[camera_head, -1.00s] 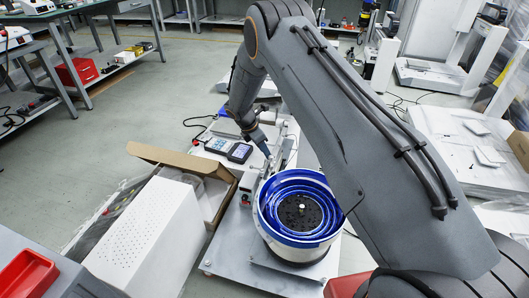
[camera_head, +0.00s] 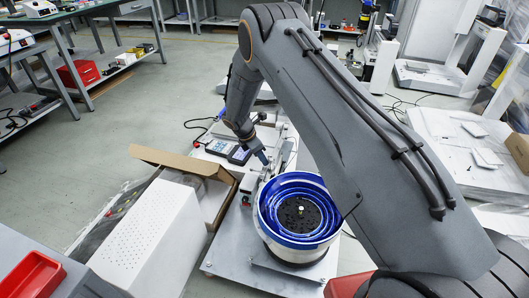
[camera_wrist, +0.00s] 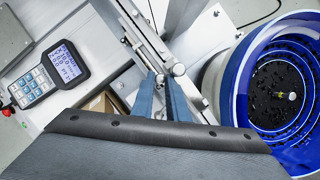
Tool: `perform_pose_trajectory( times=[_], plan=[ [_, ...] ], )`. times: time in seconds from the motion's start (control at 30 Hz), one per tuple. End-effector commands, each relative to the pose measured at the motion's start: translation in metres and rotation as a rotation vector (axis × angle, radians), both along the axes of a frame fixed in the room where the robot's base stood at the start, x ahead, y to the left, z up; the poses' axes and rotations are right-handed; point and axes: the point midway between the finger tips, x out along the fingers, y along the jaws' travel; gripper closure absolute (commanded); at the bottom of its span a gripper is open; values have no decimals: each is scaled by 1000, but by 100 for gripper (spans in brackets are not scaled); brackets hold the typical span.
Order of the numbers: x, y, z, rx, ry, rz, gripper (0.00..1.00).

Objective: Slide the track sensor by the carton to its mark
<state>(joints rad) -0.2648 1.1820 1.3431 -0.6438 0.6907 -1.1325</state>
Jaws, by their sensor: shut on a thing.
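My gripper (camera_wrist: 165,77) reaches in with two blue fingers onto a narrow metal track (camera_wrist: 143,38) beside the bowl feeder. It is shut on a small piece, which I take as the track sensor; the fingers hide most of it. A round metal knob shows right by the fingertips. In the head view my gripper (camera_head: 263,158) is low over the track, just right of the carton. The open brown carton (camera_head: 178,161) stands left of the track, its flap raised; a bit of brown cardboard (camera_wrist: 101,103) shows left of my fingers. I cannot make out the mark.
A blue bowl feeder (camera_head: 292,187) with dark small parts stands close on the right. A handheld meter (camera_wrist: 60,65) with a lit screen lies to the left. A white perforated box (camera_head: 150,235) stands in front of the carton.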

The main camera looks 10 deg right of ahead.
Motion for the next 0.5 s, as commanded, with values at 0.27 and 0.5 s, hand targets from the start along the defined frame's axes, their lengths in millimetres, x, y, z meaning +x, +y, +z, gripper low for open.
perform_pose_trajectory(
  times=[0.27, 0.5],
  plan=[
    [-13, 6, 0, 0, 2, 0, 100],
    [-14, 8, -1, 0, 5, 1, 76]
  ],
)
